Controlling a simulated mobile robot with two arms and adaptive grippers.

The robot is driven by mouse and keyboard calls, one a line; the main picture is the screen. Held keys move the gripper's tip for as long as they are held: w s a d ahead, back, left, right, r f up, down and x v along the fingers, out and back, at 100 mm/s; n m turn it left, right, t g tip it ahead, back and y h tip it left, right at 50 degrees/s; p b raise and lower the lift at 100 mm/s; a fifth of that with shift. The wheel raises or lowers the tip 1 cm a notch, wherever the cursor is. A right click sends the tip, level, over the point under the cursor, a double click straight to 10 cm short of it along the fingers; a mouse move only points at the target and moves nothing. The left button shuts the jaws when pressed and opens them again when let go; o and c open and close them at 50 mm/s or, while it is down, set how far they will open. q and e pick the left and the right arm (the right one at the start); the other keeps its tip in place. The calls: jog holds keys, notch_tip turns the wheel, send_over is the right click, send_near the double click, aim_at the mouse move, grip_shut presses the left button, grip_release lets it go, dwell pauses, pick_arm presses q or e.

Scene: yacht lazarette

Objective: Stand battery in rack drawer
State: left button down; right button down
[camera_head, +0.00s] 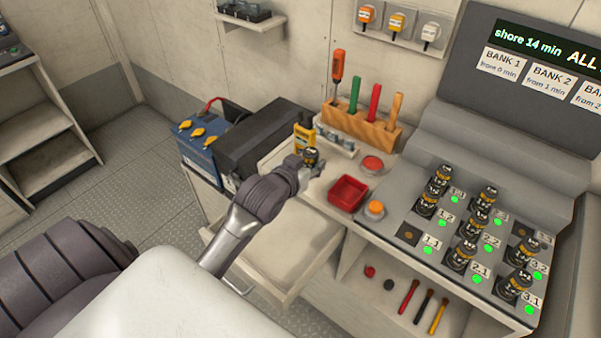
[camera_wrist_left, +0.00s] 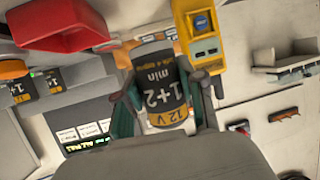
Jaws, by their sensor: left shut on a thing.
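My left gripper (camera_head: 306,170) is shut on a dark battery (camera_head: 312,155) with an orange band, held above the counter. In the left wrist view the battery (camera_wrist_left: 158,90) sits between the gripper's two fingers (camera_wrist_left: 165,105) and its label reads "1+2" and "12V". An open drawer (camera_head: 290,250) sticks out below the counter, under my left arm. The part of its floor that shows is bare; my arm hides some of it. A rack panel (camera_head: 408,236) on the right holds several similar batteries beside green lights. My right gripper is not in view.
A red tray (camera_head: 347,194), red button (camera_head: 372,165) and orange button (camera_head: 375,209) lie right of the gripper. A yellow meter (camera_head: 304,138) and a wooden tool block (camera_head: 362,127) stand behind it. A blue battery box (camera_head: 200,142) and black case (camera_head: 262,140) stand left.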

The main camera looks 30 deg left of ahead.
pick_arm(q)
jog(key=shift+s+a+f, duration=0.2)
jog(key=shift+a+f, duration=0.2)
jog(key=shift+a, duration=0.2)
jog(key=shift+s+a+f, duration=0.1)
jog(key=shift+a, duration=0.15)
jog(key=shift+f, duration=0.35)
notch_tip(320, 180, down, 3)
jog(key=shift+f, duration=0.2)
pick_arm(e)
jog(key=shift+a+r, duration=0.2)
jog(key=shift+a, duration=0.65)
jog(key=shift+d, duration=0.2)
pick_arm(q)
jog(key=shift+f, duration=0.6)
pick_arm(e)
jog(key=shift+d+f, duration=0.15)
pick_arm(q)
jog(key=c, duration=0.7)
grip_release()
